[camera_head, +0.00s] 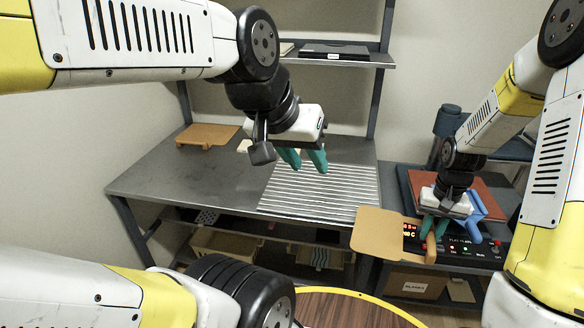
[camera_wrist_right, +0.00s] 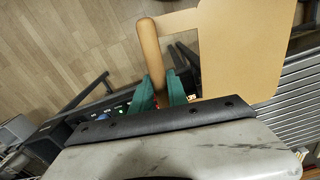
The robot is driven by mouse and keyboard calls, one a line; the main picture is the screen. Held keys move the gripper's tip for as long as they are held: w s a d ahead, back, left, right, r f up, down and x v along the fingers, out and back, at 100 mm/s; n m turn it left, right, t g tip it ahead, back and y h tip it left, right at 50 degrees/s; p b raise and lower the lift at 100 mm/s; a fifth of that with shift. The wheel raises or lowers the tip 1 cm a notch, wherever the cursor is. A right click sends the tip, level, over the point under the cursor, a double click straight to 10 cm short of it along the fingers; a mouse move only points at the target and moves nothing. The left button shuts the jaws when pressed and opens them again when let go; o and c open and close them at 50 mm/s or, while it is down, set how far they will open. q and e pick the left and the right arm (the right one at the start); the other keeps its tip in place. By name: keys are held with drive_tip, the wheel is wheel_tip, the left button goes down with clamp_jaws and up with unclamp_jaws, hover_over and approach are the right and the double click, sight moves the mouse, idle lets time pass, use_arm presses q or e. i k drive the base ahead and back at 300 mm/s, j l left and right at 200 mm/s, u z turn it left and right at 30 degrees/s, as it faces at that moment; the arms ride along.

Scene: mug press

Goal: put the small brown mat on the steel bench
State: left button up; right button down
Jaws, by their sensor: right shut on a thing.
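A tan-brown mat (camera_head: 378,233) with an upright grip is held at the front right, beside the press and off the right front corner of the steel bench (camera_head: 190,180). My right gripper (camera_head: 434,228) is shut on its grip. In the right wrist view the mat (camera_wrist_right: 240,55) shows flat, with the rounded grip between the teal fingers of the right gripper (camera_wrist_right: 160,88). My left gripper (camera_head: 304,162) hangs over the ribbed part of the bench, its teal fingers apart and empty.
A heat press with a blue handle (camera_head: 479,205), a reddish pad (camera_head: 492,189) and a lit panel (camera_head: 464,243) stands right of the bench. A ribbed metal area (camera_head: 322,192) covers the bench's right part. The bench's left and middle top is bare. A shelf (camera_head: 345,60) hangs above.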

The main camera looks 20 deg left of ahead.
sight(217, 180)
drive_tip(key=i+j+u, duration=0.15)
drive_tip(key=u, duration=0.35)
drive_tip(key=i+j+u, duration=0.1)
drive_tip(key=u, duration=0.4)
drive_tip(key=i+u, duration=0.25)
drive_tip(key=u, duration=0.2)
